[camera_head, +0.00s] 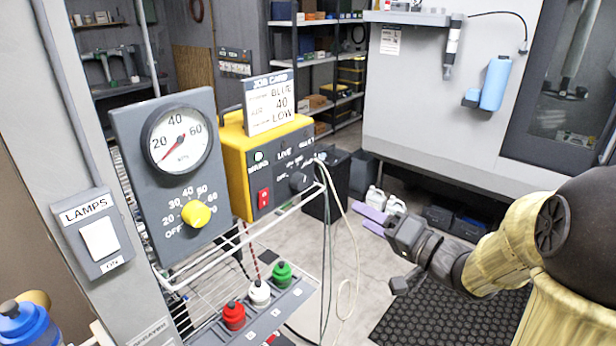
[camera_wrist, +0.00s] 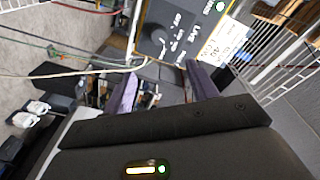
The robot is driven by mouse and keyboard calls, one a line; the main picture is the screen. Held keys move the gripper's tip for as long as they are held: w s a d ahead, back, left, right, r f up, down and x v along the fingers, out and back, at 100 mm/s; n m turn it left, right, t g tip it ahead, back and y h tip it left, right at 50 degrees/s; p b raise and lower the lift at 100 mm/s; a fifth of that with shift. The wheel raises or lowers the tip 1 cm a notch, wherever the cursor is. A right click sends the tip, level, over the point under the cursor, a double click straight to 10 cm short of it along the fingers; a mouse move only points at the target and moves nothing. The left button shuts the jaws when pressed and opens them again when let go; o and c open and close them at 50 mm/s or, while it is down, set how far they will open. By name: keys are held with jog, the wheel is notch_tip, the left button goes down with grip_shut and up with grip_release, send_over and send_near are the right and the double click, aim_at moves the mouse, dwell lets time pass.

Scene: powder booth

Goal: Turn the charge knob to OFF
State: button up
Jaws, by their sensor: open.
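The yellow control box (camera_head: 232,160) stands on the rack with a dark front panel. A black knob (camera_head: 299,182), which I take for the charge knob, sits at the right of that panel beside a lit red switch (camera_head: 263,198). Its small labels and pointer direction are too small to read surely. My gripper (camera_head: 370,218) has purple fingers and hangs open and empty to the right of the box, apart from it. In the wrist view, the panel (camera_wrist: 180,32) shows beyond the open fingers, with OFF and LIVE lettering.
A grey panel with a gauge (camera_head: 180,141) and yellow knob (camera_head: 196,213) stands left of the box. A job card (camera_head: 269,103) reads BLUE, 40, LOW. A white rail (camera_head: 240,238) and pale hoses (camera_head: 345,245) run near the box. Bottles stand below on the tray (camera_head: 255,320).

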aim_at(303, 184)
jog(key=shift+w+a, duration=0.1)
jog(key=p+x, duration=0.5)
jog(key=x, duration=1.2)
jog(key=shift+w+a+f, duration=0.1)
jog(key=shift+f, duration=0.05)
jog(key=c, duration=1)
